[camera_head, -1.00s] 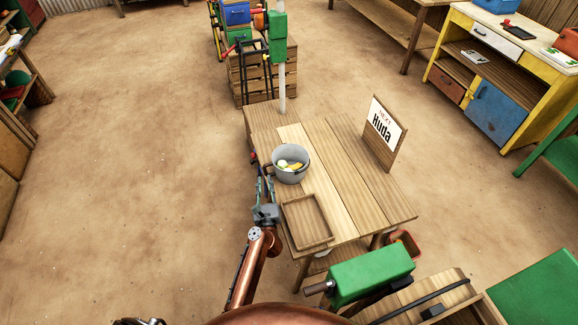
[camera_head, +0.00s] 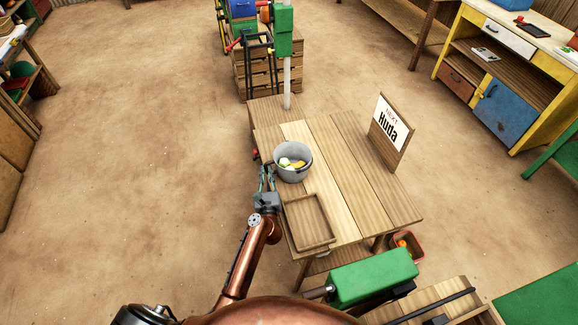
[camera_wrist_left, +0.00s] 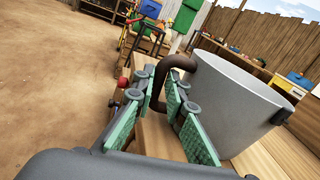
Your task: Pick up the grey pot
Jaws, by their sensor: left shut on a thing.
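The grey pot (camera_head: 294,175) stands upright on the wooden table, with several yellow, white and greenish pieces inside. In the left wrist view the pot (camera_wrist_left: 235,100) fills the right side, and its dark brown handle (camera_wrist_left: 178,64) reaches down between my fingers. My left gripper (camera_head: 268,174) is at the pot's near left side. In the wrist view its green-padded fingers (camera_wrist_left: 170,95) are shut on the handle. The handle's lower end is partly hidden by the fingers. My right gripper does not show.
A shallow wooden tray (camera_head: 309,221) lies just in front of the pot on the table (camera_head: 350,190). A "Huda" sign (camera_head: 390,130) stands at the right. A pale post (camera_head: 287,85) rises behind. A green block-shaped thing (camera_head: 372,277) is at the near edge.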

